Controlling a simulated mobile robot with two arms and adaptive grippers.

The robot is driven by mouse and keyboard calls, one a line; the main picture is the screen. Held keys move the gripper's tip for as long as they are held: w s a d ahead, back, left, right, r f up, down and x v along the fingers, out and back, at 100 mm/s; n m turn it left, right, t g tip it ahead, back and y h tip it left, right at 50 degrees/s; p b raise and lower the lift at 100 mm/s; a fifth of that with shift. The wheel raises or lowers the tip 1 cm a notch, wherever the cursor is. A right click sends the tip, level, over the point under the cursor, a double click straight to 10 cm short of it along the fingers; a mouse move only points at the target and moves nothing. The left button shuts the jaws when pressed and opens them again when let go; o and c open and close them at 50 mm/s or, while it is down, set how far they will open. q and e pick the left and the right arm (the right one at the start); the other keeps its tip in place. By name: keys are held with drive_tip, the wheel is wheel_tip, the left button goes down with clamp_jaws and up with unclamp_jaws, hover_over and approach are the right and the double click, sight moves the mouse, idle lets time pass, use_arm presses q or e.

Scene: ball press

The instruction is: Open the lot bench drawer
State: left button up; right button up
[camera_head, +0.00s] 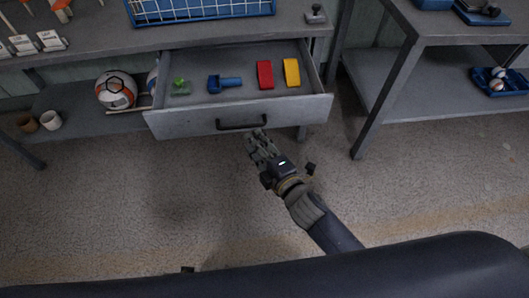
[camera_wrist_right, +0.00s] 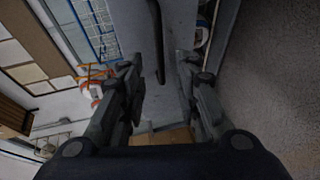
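The lot bench drawer (camera_head: 190,122) is pulled out from under the bench top, with its inside in view. Its dark bar handle (camera_head: 241,122) is on the front panel. My right gripper (camera_head: 257,135) is at the right part of the handle, in front of the drawer. In the right wrist view, my right gripper's fingers (camera_wrist_right: 160,62) are apart, and the dark handle (camera_wrist_right: 156,35) shows between and beyond the tips. I cannot tell whether a finger touches it. My left gripper is not in view.
A ball (camera_head: 116,90) and cups sit on the lower shelf. Another bench (camera_head: 440,95) stands at right. The floor in front is clear.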

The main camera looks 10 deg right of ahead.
drive_tip(key=shift+v, duration=2.2)
